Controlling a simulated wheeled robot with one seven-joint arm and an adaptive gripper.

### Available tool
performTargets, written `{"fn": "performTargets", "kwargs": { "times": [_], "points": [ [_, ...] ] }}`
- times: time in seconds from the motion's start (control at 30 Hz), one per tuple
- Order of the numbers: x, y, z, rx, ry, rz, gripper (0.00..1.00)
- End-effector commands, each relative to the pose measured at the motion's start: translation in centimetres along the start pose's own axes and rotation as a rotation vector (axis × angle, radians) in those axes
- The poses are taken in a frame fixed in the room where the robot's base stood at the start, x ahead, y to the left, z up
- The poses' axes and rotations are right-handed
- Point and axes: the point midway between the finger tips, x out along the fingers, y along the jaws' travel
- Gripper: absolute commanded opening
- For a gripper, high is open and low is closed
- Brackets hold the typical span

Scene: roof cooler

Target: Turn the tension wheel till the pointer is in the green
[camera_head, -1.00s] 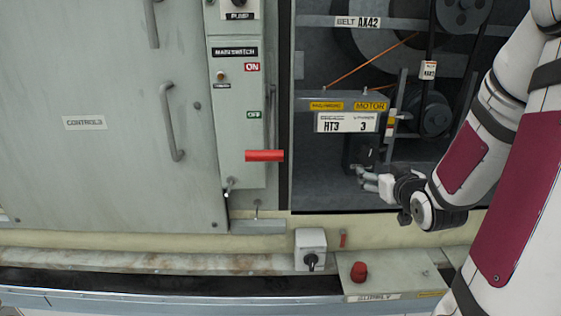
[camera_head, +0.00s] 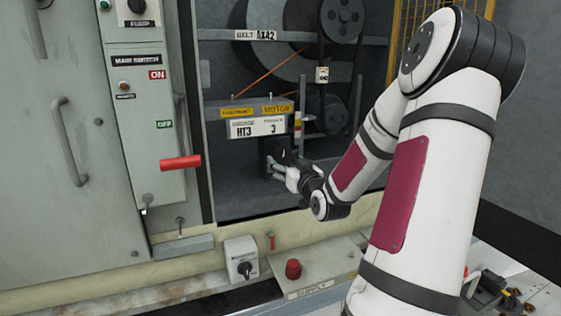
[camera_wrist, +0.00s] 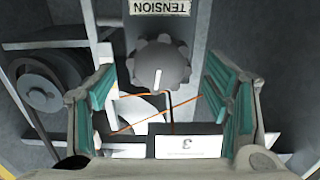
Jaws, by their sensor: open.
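The tension wheel (camera_wrist: 159,65) is a dark grey lobed knob with a white mark on its face, under a TENSION label (camera_wrist: 160,7) in the wrist view. My gripper (camera_wrist: 160,98) is open, its green-padded fingers spread to the left and right of the wheel, with visible gaps and no contact seen. In the head view my gripper (camera_head: 276,168) is inside the open bay, just below the motor box (camera_head: 257,110); I cannot make out the wheel there. A small coloured strip (camera_head: 297,125) stands at the box's right end. I cannot make out a pointer or its position.
Belt pulleys (camera_head: 342,20) and an orange cord (camera_head: 268,68) lie behind and above. A red-handled main switch (camera_head: 180,163) is on the cabinet left of the bay. A red button (camera_head: 293,269) and a rotary switch (camera_head: 241,258) are on the ledge below.

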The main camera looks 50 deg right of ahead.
Motion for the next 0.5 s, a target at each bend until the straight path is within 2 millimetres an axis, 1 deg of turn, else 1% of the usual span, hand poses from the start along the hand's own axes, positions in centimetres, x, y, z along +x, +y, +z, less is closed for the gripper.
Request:
{"fn": "performTargets", "kwargs": {
  "times": [0.03,0.2,0.33,0.5],
  "points": [
    [1.0,0.0,0.1,0.001,0.002,-0.001,0.71],
    [3.3,0.0,0.1,0.001,0.001,-0.001,0.71],
    [4.2,0.0,0.0,0.001,0.000,0.000,0.71],
    [4.6,0.0,0.0,0.001,-0.001,0.000,0.71]
  ]
}}
